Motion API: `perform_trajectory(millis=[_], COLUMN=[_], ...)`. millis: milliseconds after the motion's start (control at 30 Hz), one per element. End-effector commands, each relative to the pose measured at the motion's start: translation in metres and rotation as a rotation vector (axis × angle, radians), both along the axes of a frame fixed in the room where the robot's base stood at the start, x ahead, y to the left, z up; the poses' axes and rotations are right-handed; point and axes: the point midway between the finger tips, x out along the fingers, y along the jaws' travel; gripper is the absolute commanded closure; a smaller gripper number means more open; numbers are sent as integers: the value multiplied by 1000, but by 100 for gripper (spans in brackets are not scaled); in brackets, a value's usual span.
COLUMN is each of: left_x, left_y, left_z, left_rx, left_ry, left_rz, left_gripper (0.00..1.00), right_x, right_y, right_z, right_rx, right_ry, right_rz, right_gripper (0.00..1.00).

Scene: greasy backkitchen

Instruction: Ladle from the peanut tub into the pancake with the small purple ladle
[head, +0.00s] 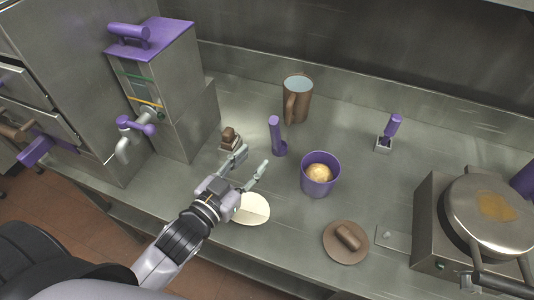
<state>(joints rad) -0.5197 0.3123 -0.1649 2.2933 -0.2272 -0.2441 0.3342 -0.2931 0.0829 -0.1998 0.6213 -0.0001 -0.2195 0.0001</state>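A purple tub (314,187) with lumpy tan contents (319,172) stands mid-counter. A small purple ladle (275,132) with an upright handle stands on the counter, left of and behind the tub. A pale, round pancake (253,209) lies flat near the counter's front edge, partly hidden by my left gripper. My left gripper (252,160) is open and empty, its fingers pointing toward the ladle but apart from it. It is behind the pancake and left of the tub. My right gripper is not in view.
A purple-handled tool (391,128) sits in a small metal block at right. A brown plate (332,255) holds a brown roll (348,237). A round griddle (490,215) is far right; a purple-lidded dispenser (150,70) is left.

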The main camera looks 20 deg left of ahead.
Motion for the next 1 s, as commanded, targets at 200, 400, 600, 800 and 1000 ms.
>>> perform_trajectory(millis=[200,400,600,800,1000], left_x=[8,33,63,79,79], left_y=[-7,-13,-21,-26,-26], left_z=[2,1,0,-1,-1], left_rx=[-12,-10,-11,-11,-11], left_ry=[-52,-52,-51,-45,-46], left_rz=[-28,-27,-26,-27,-27], left_gripper=[63,63,63,67,81], right_x=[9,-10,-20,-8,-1], right_y=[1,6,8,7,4], right_z=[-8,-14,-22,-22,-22], right_rx=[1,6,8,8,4], right_ry=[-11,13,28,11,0], right_rz=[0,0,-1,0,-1], right_gripper=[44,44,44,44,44])
